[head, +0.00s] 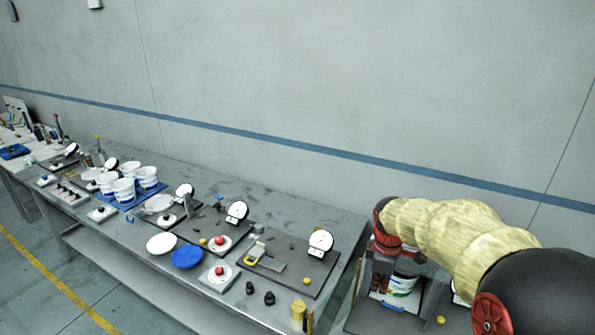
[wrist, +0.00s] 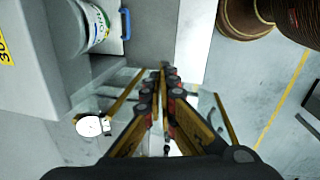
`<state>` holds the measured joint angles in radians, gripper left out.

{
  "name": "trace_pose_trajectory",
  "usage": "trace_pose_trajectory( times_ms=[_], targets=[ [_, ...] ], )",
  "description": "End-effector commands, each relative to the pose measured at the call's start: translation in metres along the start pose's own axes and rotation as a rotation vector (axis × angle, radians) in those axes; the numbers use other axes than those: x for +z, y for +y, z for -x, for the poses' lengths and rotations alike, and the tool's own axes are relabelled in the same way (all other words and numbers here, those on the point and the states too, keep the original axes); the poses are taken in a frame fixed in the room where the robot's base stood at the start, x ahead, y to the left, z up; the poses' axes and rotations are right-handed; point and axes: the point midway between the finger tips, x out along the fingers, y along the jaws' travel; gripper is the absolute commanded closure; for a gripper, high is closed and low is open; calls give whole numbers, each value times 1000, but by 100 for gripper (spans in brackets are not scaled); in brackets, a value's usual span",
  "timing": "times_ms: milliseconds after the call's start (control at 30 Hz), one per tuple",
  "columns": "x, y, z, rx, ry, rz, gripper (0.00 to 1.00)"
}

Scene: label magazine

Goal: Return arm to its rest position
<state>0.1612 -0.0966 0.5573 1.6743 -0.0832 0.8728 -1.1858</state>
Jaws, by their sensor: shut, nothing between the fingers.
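My arm (head: 455,240), in a yellowish padded cover, reaches in from the right side of the head view, over the right end of the workbench area. My gripper shows in the wrist view (wrist: 163,75), with its two long yellow-and-black fingers together at the tips. It is shut and holds nothing. In the head view the gripper is hard to make out.
A long metal workbench (head: 110,240) runs along the wall with dials, white tubs (head: 123,190), a blue lid (head: 187,257) and red buttons.

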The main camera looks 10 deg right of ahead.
Motion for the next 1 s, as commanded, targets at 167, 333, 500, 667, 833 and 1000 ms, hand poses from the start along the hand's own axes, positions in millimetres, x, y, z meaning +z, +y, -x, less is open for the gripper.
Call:
trace_pose_trajectory(
  times_ms=[167,333,500,667,833,1000],
  targets=[
    [2,-10,-6,-20,-6,-198,100],
    [12,-49,-6,-61,-23,-491,100],
    [18,-105,18,-49,1,-795,100],
    [24,-163,40,-14,72,-1022,100],
    [31,-219,51,30,185,-1139,100],
    [34,-252,59,84,299,-1113,100]
  ],
)
